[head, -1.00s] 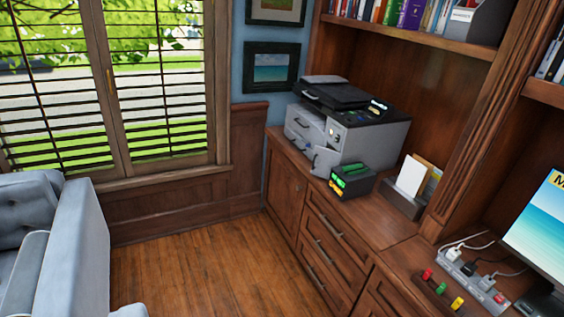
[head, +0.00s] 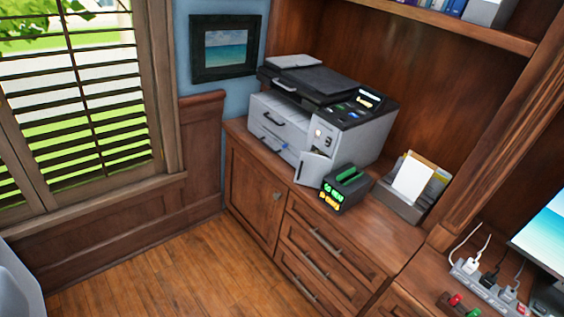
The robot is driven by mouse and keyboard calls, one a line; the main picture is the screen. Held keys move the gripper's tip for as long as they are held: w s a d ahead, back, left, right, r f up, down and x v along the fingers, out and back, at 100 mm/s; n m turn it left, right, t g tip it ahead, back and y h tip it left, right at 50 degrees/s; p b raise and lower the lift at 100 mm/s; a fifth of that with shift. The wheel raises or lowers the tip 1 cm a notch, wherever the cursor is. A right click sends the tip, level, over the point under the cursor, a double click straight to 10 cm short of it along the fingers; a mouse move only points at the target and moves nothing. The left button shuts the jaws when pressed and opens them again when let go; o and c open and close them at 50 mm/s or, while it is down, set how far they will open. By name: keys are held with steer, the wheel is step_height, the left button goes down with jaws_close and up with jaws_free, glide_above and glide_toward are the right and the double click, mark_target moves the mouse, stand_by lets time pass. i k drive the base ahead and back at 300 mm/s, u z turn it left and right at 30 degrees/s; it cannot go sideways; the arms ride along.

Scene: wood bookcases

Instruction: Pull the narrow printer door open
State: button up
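The grey and black printer (head: 325,112) stands on the wood cabinet top near the corner, its front facing left.
A paper holder (head: 410,190) stands right of the device. The cabinet (head: 250,195) has a door and several drawers with bar handles. The wood floor (head: 165,275) in front is clear. A power strip (head: 485,290) lies at lower right.

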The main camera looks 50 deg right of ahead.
mark_target(311, 168)
steer(key=u, duration=0.05)
steer(key=i, duration=1.35)
steer(key=z, duration=0.75)
